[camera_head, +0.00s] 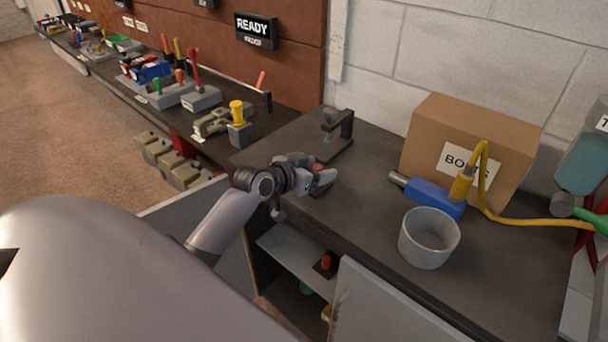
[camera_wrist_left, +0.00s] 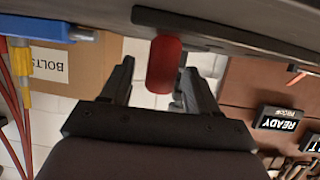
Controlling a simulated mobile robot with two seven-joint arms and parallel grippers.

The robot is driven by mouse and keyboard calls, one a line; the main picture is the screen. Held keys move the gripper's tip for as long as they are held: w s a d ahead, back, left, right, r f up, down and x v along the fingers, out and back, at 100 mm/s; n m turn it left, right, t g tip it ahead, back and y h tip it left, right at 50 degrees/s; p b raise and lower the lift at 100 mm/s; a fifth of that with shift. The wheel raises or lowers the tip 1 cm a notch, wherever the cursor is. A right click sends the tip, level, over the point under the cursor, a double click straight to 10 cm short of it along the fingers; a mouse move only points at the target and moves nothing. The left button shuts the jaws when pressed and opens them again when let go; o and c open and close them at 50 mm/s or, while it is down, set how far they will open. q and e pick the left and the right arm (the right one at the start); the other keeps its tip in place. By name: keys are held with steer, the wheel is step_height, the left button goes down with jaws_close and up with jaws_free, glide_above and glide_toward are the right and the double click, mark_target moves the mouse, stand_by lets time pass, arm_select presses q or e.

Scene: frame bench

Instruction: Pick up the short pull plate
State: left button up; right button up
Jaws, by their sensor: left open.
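A red upright grip (camera_wrist_left: 164,66) on a dark flat plate (camera_wrist_left: 190,22) shows in the left wrist view, which sees the bench upside down. I take it for the short pull plate. My left gripper (camera_wrist_left: 158,82) is open, its two fingers on either side of the red grip. A gap shows on the left; I cannot tell on the right. In the head view the left gripper (camera_head: 322,178) is over the bench's front edge, with a bit of the red grip (camera_head: 318,167) showing; the plate is mostly hidden. My right gripper is not in view.
A grey cup (camera_head: 429,238), a blue tool (camera_head: 435,197) with a yellow cable and a bolts box (camera_head: 425,130) stand to the right. A dark stand (camera_head: 334,130) is behind the gripper. An open cabinet below holds another red knob (camera_head: 325,262).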

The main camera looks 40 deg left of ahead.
arm_select(q)
jaws_close()
steer(key=shift+w+r, duration=0.1)
steer(key=shift+r, duration=0.1)
steer(key=shift+r, duration=0.1)
